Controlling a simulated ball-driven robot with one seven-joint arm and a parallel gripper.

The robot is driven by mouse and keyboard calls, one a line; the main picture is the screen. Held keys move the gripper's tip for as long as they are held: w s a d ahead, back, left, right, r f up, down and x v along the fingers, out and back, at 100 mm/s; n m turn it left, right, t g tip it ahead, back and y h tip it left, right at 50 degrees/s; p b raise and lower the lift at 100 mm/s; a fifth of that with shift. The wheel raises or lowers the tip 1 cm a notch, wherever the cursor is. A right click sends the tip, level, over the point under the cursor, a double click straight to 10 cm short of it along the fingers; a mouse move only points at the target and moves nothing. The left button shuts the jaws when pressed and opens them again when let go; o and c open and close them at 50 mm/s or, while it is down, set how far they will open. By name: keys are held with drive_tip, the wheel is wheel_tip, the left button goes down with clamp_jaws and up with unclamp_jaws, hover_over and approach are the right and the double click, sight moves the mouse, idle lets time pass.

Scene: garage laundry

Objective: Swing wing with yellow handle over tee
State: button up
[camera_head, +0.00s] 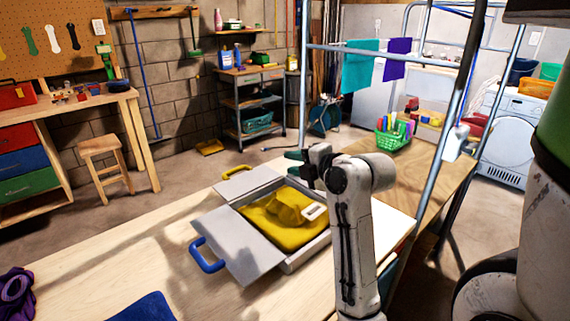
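A grey folding board (284,268) stands on the wooden table. A yellow tee (285,228) lies bunched in its middle. The wing with the yellow handle (237,170) is at the board's far left side, lying outward and away from the tee. Another grey wing (238,245) with a blue handle (206,257) lies outward on the near left. A pale loop (314,211) shows at the tee's right edge. My gripper (293,160) is above the board's far right side, right of the yellow handle and apart from it. Its fingers are small and partly hidden.
My arm hides part of the board's right side. A blue cloth (146,308) and purple item (15,292) lie at the table's near left. A metal frame (305,75) and a green basket (394,136) stand behind my arm.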

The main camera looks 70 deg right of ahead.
drive_tip(key=shift+s+a+r, duration=0.2)
drive_tip(key=shift+s+a, duration=0.05)
drive_tip(key=shift+s, duration=0.05)
drive_tip(key=shift+r, duration=0.15)
idle(0.3)
